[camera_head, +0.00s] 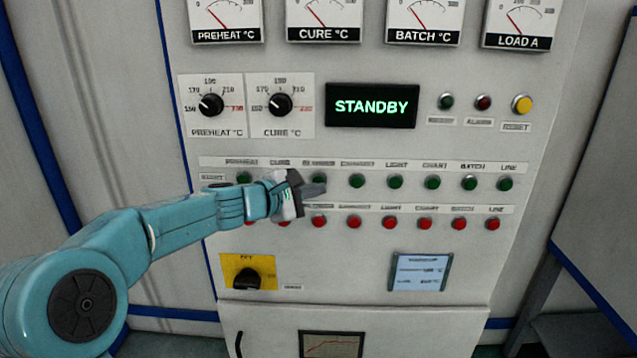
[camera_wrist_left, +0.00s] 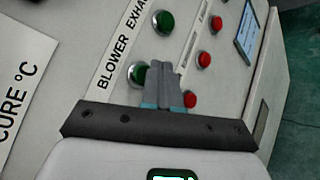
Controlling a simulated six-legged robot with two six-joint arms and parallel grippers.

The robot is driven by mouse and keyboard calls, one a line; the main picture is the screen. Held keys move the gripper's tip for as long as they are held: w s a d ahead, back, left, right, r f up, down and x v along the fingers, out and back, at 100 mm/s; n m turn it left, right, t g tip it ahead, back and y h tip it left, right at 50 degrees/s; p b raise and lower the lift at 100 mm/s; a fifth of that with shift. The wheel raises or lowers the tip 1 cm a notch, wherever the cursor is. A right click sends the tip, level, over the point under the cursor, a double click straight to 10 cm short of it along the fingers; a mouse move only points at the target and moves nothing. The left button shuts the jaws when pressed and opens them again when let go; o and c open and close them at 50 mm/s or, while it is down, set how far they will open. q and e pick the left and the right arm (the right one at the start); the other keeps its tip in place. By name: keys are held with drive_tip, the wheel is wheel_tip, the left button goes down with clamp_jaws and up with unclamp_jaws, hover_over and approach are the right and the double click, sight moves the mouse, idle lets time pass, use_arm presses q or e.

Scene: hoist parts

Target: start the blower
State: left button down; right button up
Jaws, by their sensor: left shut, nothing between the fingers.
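The green blower button (camera_head: 319,180) is in the upper button row of the grey panel, third from the left. It also shows in the left wrist view (camera_wrist_left: 137,72) beside the label "BLOWER". My left gripper (camera_head: 324,188) is shut and empty, its tips at the lower edge of this button. In the left wrist view its closed fingers (camera_wrist_left: 165,68) overlap the button's right edge; I cannot tell whether they touch it. The red button (camera_head: 319,221) lies below it. The display (camera_head: 371,106) reads "STANDBY". My right gripper is not in view.
The green exhaust button (camera_head: 357,181) is just right of my fingertips, with more green buttons beyond. A row of red buttons (camera_head: 389,222) runs below. My left wrist covers part of the cure button area. Dials (camera_head: 280,104) sit above and a yellow-plated switch (camera_head: 247,277) below.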

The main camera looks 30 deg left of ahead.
use_arm(q)
drive_tip(key=shift+w, duration=0.1)
drive_tip(key=shift+w+a, duration=0.2)
drive_tip(key=shift+w, duration=0.1)
drive_tip(key=shift+w+a, duration=0.25)
drive_tip(key=shift+w, duration=0.15)
idle(1.1)
drive_tip(key=shift+s, duration=0.1)
drive_tip(key=shift+s+d+b, duration=0.4)
drive_tip(key=shift+s+d, duration=0.05)
drive_tip(key=shift+s, duration=0.25)
